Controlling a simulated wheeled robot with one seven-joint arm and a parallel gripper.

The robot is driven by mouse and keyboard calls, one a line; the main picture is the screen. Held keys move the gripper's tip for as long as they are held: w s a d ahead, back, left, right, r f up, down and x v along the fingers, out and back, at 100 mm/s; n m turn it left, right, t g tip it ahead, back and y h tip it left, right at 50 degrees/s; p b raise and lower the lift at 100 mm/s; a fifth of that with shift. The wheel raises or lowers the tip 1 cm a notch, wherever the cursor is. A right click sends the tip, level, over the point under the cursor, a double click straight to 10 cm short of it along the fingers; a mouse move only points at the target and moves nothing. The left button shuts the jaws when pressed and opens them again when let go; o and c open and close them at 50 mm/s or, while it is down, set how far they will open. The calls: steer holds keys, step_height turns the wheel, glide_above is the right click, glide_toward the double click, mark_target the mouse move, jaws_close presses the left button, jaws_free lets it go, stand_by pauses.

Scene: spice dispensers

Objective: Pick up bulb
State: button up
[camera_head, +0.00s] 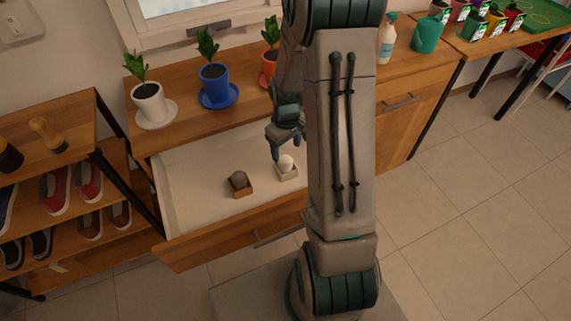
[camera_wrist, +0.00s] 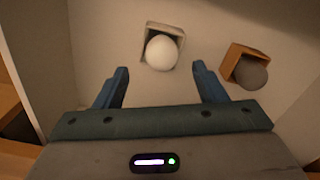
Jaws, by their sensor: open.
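A white round bulb (camera_head: 286,162) sits in a small pale box (camera_head: 291,175) inside the open drawer (camera_head: 195,211). A darker grey-brown bulb (camera_head: 238,178) sits in a small brown box (camera_head: 241,193) to its left. My gripper (camera_head: 286,150) is open and empty, just above the white bulb. In the wrist view, the white bulb (camera_wrist: 161,52) lies ahead of my gripper (camera_wrist: 160,76), roughly centred between the two fingers and not between their tips. The dark bulb (camera_wrist: 251,74) lies beyond the right finger in that view. Part of my arm hides the drawer's right side.
Potted plants in a white pot (camera_head: 150,104), a blue pot (camera_head: 214,86) and an orange pot (camera_head: 268,70) stand on the cabinet top behind the drawer. A shoe rack (camera_head: 70,215) stands at left. The drawer's left part is bare.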

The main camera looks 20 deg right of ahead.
mark_target(285, 157)
steer(key=shift+a+f, duration=0.15)
steer(key=shift+f, duration=2.6)
steer(key=c, duration=1.1)
